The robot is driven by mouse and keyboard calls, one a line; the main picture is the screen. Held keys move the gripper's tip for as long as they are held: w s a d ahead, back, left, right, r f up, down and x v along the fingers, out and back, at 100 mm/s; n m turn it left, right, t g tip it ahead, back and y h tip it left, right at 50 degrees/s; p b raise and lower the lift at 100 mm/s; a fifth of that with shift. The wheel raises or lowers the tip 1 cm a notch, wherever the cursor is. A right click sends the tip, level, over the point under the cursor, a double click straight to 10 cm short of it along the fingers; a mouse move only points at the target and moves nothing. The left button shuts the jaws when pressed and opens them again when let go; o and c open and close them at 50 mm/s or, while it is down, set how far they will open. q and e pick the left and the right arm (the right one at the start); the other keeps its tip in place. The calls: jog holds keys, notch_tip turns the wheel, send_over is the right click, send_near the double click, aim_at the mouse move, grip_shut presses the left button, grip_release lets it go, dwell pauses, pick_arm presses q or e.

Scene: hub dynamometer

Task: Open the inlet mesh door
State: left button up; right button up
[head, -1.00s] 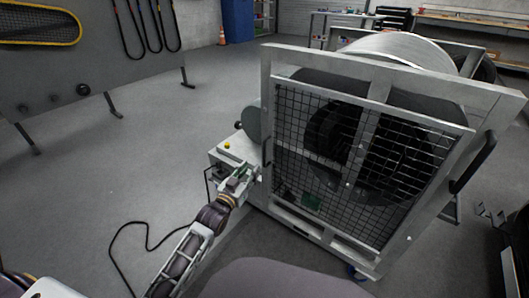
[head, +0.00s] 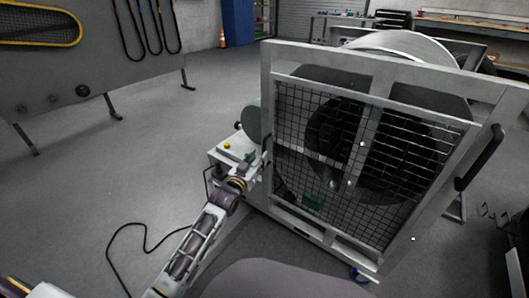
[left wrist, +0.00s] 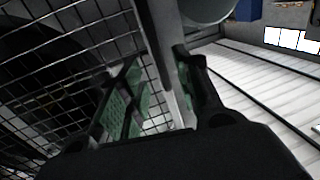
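The inlet mesh door (head: 335,165) is a dark wire grid in a pale metal frame on the front of the large machine. It looks closed, flush with the surround. A thin dark handle (head: 267,153) runs upright along its left edge. My left gripper (head: 253,172) is beside that left edge, near the handle's lower part. In the left wrist view, its green-padded fingers (left wrist: 160,95) stand apart, with a pale frame post showing between them and the mesh (left wrist: 60,60) to the left. I cannot tell whether the fingers touch the handle. My right gripper is out of view.
A small white control box (head: 228,150) with a yellow button stands just left of the machine, close to my left arm. A big black handle (head: 480,158) is on the machine's right side. A black cable (head: 145,248) lies on the floor at left. Open floor lies left.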

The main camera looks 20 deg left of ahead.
aim_at(264, 150)
pick_arm(q)
jog(key=w, duration=0.2)
jog(key=w+b, duration=0.1)
jog(key=w+d+b, duration=0.1)
jog(key=w, duration=0.1)
jog(key=shift+w, duration=0.55)
jog(key=shift+c, duration=0.3)
grip_shut()
